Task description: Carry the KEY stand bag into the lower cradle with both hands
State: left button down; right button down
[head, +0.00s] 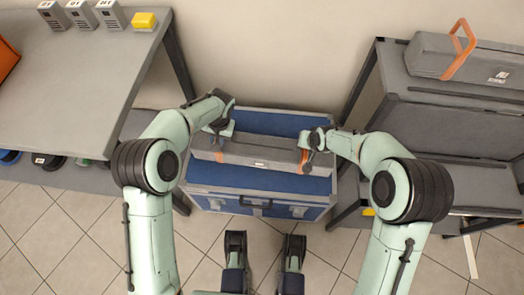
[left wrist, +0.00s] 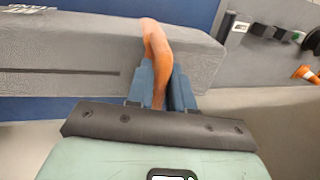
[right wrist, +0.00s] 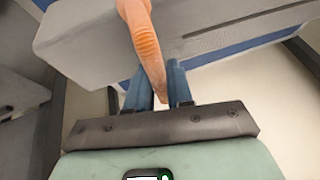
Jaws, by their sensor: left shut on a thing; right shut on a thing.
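A long grey bag (head: 260,152) with orange straps and a small white label lies lengthwise between my two grippers, over a blue case. I cannot read the label or tell whether the bag touches the case. My left gripper (head: 219,138) is shut on the orange strap (left wrist: 157,55) near the bag's left end. My right gripper (head: 308,152) is shut on the orange strap (right wrist: 142,40) near its right end. A rack on the right has a lower grey level (head: 440,135), with no bag visible on it; I cannot tell for certain that it is the lower cradle.
The blue case (head: 258,205) with metal edges stands below the bag. Another grey bag (head: 465,57) with an orange strap rests on the rack's top level. A grey table (head: 75,75) at left carries several grey boxes and a yellow block (head: 144,20). Tiled floor is open in front.

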pick_arm(q)
jog(key=shift+r, duration=0.15)
pick_arm(e)
jog(key=shift+r, duration=0.15)
